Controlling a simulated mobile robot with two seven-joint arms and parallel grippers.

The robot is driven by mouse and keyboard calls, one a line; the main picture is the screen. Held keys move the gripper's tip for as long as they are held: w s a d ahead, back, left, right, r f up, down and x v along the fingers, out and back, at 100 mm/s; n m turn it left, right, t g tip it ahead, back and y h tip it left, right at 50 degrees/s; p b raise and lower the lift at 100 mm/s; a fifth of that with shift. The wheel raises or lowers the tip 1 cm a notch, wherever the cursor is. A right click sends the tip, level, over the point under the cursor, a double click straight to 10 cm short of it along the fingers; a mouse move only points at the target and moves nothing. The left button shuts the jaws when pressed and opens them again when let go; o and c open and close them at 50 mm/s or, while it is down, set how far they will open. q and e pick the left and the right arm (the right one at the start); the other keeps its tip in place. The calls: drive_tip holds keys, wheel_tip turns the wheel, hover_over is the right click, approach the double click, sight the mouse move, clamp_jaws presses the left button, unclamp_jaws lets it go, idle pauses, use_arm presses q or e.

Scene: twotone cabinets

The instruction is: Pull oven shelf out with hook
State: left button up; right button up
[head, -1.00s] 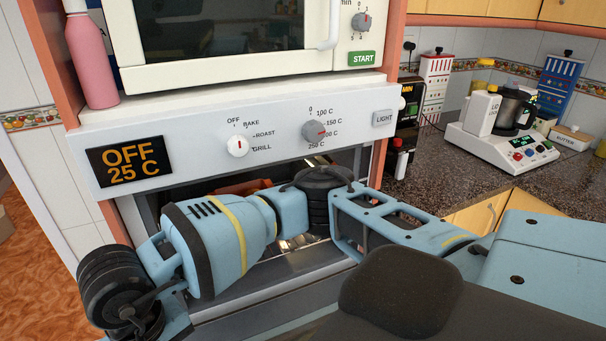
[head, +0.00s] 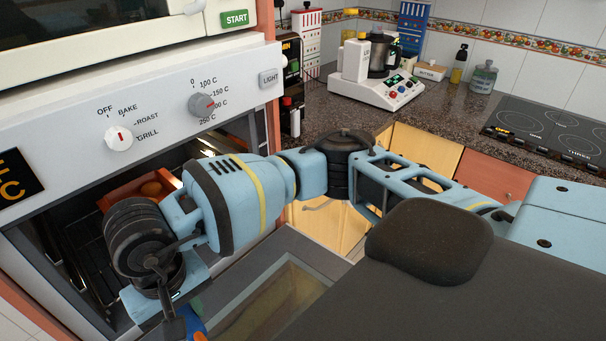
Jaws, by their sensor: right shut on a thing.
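The oven (head: 170,110) stands open at the left, with its glass door (head: 270,300) folded down. Inside, an orange-red dish (head: 122,192) with food in it sits in the cavity. Part of a dark wire shelf (head: 88,240) shows below and left of it; my right wrist hides the rest. My right gripper (head: 185,327) is at the bottom left, in front of the opening and over the door, mostly cut off by the frame. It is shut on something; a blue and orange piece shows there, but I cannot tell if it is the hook. My left gripper is not in view.
Above the opening is the control panel with knobs (head: 202,105). A worktop (head: 330,120) with a white food processor (head: 375,75) and a black hob (head: 550,130) lies to the right. Yellow cabinet doors (head: 425,150) are below it.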

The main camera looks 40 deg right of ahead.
drive_tip(key=d+m, duration=0.1)
drive_tip(key=m, duration=0.1)
drive_tip(key=shift+w+d+m, duration=0.15)
drive_tip(key=shift+m, duration=0.15)
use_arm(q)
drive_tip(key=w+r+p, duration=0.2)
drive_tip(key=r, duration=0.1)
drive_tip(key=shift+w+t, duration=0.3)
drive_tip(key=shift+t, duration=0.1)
use_arm(e)
drive_tip(key=d+f+m, duration=0.3)
drive_tip(key=d+m, duration=1.9)
drive_tip(key=m, duration=1)
drive_tip(key=shift+w+d+m, duration=0.2)
drive_tip(key=shift+w+m, duration=0.1)
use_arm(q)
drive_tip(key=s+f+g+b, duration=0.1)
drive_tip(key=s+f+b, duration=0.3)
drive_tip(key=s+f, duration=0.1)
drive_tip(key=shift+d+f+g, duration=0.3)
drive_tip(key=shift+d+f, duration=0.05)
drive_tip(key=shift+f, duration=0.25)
use_arm(e)
drive_tip(key=w+f, duration=0.6)
drive_tip(key=w, duration=0.3)
drive_tip(key=shift+w+a+f, duration=0.35)
